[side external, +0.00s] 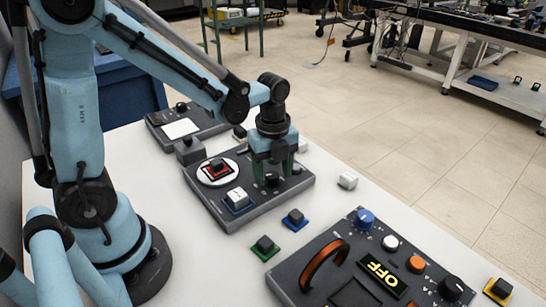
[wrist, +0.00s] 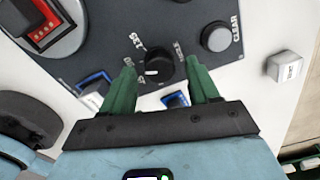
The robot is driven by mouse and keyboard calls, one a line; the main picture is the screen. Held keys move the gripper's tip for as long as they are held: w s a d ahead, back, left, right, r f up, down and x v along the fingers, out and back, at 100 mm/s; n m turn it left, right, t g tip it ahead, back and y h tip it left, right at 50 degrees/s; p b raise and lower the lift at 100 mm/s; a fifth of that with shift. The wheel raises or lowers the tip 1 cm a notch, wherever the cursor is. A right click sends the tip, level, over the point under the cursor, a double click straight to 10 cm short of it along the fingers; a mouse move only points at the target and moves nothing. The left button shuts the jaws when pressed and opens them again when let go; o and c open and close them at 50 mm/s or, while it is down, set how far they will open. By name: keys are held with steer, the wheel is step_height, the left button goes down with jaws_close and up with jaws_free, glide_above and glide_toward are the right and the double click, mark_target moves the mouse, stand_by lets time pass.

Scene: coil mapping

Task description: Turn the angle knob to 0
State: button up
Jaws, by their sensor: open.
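A black round knob (wrist: 158,68) with a white mark sits on a dark grey panel, with small printed labels around it. The white mark is toward the knob's lower left in the wrist view. The labels are too blurred to read with certainty. The knob also shows in the side view (side external: 272,181), below my gripper (side external: 272,166). My gripper's two green fingers (wrist: 162,78) are open, one on each side of the knob, with visible gaps. I cannot tell how far down along the knob the fingertips reach.
A dark button marked CLEAR (wrist: 216,37) is right of the knob. A red-framed block (side external: 217,167) sits on a white disc at the panel's left. Loose blocks (side external: 295,217) lie nearby. An OFF control box (side external: 384,273) with an orange handle (side external: 324,262) stands in front.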

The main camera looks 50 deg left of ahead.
steer(key=shift+f, duration=0.15)
steer(key=c, duration=1)
steer(key=shift+c, duration=0.2)
